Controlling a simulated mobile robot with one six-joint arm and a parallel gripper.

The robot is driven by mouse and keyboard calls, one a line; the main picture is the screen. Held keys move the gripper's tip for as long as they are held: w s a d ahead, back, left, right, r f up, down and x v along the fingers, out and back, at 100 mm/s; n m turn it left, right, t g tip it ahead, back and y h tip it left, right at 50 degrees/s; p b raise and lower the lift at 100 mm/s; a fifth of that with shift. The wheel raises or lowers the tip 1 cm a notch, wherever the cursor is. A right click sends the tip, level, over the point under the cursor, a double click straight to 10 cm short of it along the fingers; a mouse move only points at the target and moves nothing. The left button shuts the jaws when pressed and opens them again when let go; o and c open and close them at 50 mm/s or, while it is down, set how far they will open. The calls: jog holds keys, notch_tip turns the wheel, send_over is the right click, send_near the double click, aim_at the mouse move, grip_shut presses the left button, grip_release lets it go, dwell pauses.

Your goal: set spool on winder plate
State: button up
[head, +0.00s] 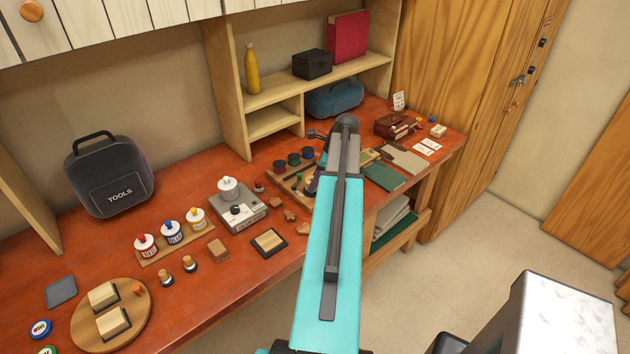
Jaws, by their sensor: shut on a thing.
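The grey winder box (239,213) stands mid-bench with a dark knob on its front. A white round piece (228,187) with a small upright post sits on its top; I cannot tell whether it is the bare plate or carries a spool. Several dark round pieces, perhaps spools, including one at the left (280,166), stand on a wooden tray (288,182) right of the winder. My teal arm reaches over the bench and covers part of that tray.
Small brown blocks and a black-framed pad (269,241) lie near the front edge. A TOOLS case (108,178) stands at the back. Shelving (240,125) rises behind the winder.

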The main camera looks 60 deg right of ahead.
jog(key=shift+f, duration=0.4)
dwell(0.8)
jog(key=o, duration=1.5)
jog(key=shift+r, duration=0.1)
jog(key=shift+r, duration=3.4)
jog(key=shift+s, duration=0.1)
